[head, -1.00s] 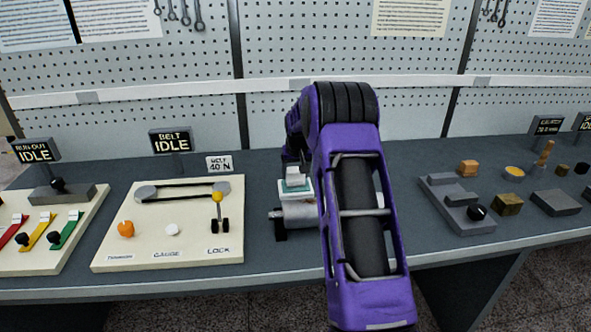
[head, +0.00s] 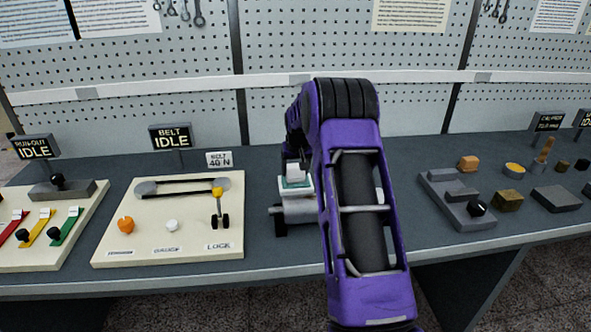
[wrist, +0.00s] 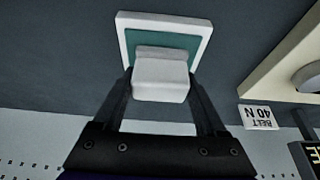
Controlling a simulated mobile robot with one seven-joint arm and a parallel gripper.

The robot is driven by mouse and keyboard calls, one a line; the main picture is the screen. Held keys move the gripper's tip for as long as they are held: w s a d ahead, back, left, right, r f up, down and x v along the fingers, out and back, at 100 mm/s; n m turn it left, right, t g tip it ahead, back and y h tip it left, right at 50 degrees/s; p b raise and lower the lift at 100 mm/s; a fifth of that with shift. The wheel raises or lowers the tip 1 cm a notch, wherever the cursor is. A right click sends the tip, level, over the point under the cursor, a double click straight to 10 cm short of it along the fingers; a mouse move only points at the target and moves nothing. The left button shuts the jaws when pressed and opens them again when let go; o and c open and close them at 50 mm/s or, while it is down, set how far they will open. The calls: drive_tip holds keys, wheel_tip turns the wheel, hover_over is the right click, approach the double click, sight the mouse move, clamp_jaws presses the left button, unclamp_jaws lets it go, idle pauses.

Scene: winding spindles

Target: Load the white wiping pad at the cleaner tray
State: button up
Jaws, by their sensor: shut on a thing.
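The white wiping pad (wrist: 160,78) is a small pale block between the two fingers of my gripper (wrist: 160,88), which is shut on it. The cleaner tray (wrist: 206,28) is a square with a white rim and a teal inside. In the wrist view the pad covers the near part of the tray; I cannot tell whether they touch. In the head view the pad (head: 293,169) shows over the tray (head: 308,185), left of my purple arm. My arm hides the fingers there.
A metal cylinder (head: 300,214) on a black support lies in front of the tray. The belt panel (head: 190,255) with an orange knob is on the left. A grey fixture (head: 455,200) with a black knob and several blocks are on the right.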

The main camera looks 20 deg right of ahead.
sight(295, 166)
drive_tip(key=shift+f+b, duration=0.3)
drive_tip(key=shift+f, duration=0.1)
idle(1.3)
drive_tip(key=shift+r+p, duration=1.1)
drive_tip(key=shift+r, duration=2.45)
